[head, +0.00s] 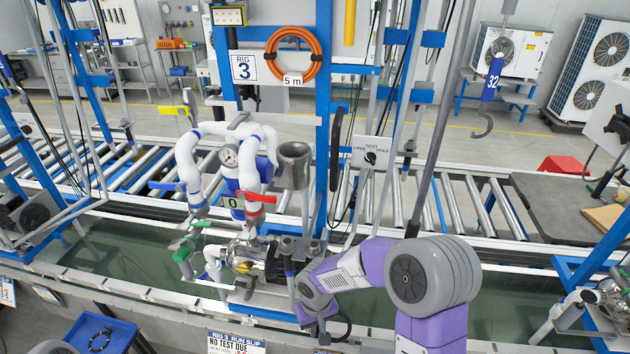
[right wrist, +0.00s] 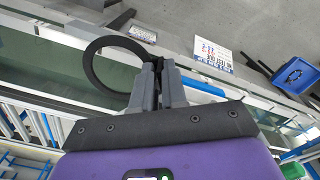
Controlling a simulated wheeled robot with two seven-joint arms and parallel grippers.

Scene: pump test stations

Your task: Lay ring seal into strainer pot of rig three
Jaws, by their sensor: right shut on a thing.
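The ring seal (right wrist: 97,88) is a thin black ring. My right gripper (right wrist: 160,68) is shut on one side of its rim in the right wrist view, with the rest sticking out to the left. In the head view my right gripper (head: 323,334) is low in front of rig three, and part of the dark ring (head: 346,328) shows beside it. Rig three's pump assembly (head: 245,262) is just left of and beyond the gripper. A grey open-topped pot (head: 293,160) stands higher on the rig. I cannot tell for certain which part is the strainer pot. My left gripper is out of view.
White pipes (head: 188,165) with red (head: 255,197) and yellow (head: 173,110) handles rise over the pump. A blue upright (head: 325,100) stands behind. A blue tray (head: 125,329) with a dark ring lies at the lower left. A run slip (head: 237,343) hangs at the front edge.

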